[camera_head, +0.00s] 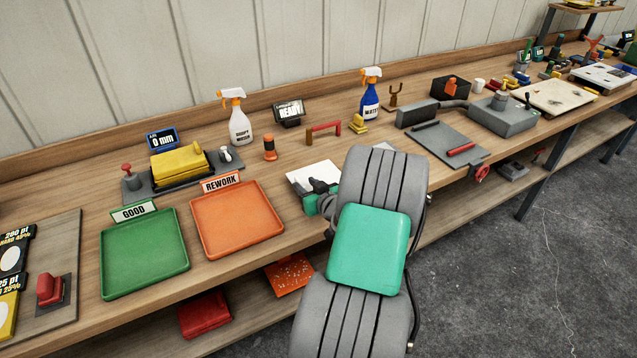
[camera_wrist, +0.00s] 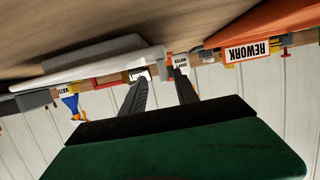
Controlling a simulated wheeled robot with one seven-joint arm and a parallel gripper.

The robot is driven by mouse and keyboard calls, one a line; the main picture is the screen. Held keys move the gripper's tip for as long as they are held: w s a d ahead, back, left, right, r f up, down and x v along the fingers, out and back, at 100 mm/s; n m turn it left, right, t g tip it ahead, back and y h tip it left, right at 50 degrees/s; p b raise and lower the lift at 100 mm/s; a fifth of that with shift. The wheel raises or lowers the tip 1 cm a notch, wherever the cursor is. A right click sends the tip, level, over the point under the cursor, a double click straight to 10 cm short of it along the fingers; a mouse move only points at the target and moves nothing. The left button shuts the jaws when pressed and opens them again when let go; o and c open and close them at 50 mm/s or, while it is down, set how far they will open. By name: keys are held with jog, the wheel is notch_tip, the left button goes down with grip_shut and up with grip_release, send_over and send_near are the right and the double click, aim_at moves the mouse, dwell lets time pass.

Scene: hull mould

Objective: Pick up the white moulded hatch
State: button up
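A white flat piece (camera_head: 313,173), which looks like the moulded hatch, lies on the bench just beyond my gripper in the head view. My arm hides part of it. In the wrist view a long white edge (camera_wrist: 75,73) runs from the left to just in front of the fingertips. My gripper (camera_head: 318,187) is low over the bench front, close to the white piece. In the wrist view its two dark fingers (camera_wrist: 163,73) stand apart. The light end of the white edge shows at the gap between them. I cannot tell whether they touch it.
An orange REWORK tray (camera_head: 238,222) and a green GOOD tray (camera_head: 145,254) lie left of my gripper. A red-orange handle (camera_head: 323,132) and spray bottles (camera_head: 239,122) stand behind. A grey plate (camera_head: 447,146) with a red bar lies to the right.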

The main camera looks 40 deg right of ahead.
aim_at(296, 178)
jog(key=x, duration=0.2)
jog(key=p+x, duration=0.2)
jog(key=x, duration=0.1)
jog(key=shift+w+a+r, duration=0.2)
jog(key=shift+w+a, duration=0.1)
jog(key=shift+w, duration=0.2)
jog(key=shift+w+d+f, duration=0.1)
jog(key=shift+w+f, duration=0.05)
jog(key=shift+w, duration=0.05)
jog(key=shift+s, duration=0.1)
grip_shut()
dwell(0.5)
